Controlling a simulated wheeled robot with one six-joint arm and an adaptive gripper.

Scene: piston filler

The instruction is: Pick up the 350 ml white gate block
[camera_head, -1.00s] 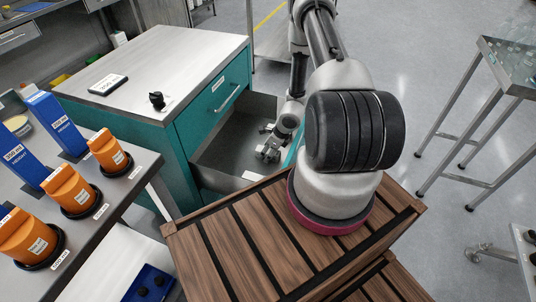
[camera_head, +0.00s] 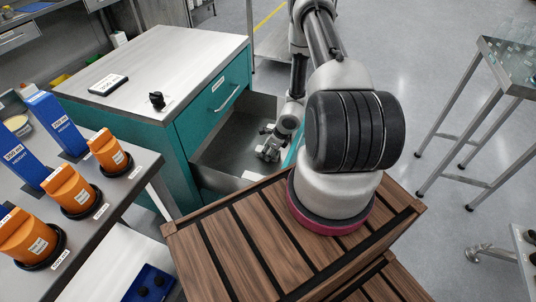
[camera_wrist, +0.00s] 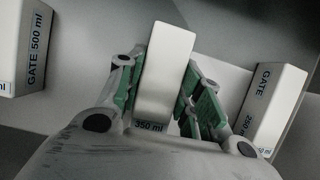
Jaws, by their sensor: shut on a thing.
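The 350 ml white gate block (camera_wrist: 163,75) stands between my gripper's fingers in the wrist view, with "350 ml" on its near end. My gripper (camera_wrist: 162,90) is shut on it, a green-padded finger on each side. In the head view my gripper (camera_head: 268,150) is inside the open drawer (camera_head: 222,150) of the teal cabinet. The block is too small to make out clearly there. Whether it is clear of the drawer floor I cannot tell.
A white gate block marked 500 ml (camera_wrist: 24,45) lies to the left and one marked 250 ml (camera_wrist: 272,105) to the right, both apart from my gripper. The drawer walls surround the gripper. The teal cabinet (camera_head: 150,80) stands behind the drawer.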

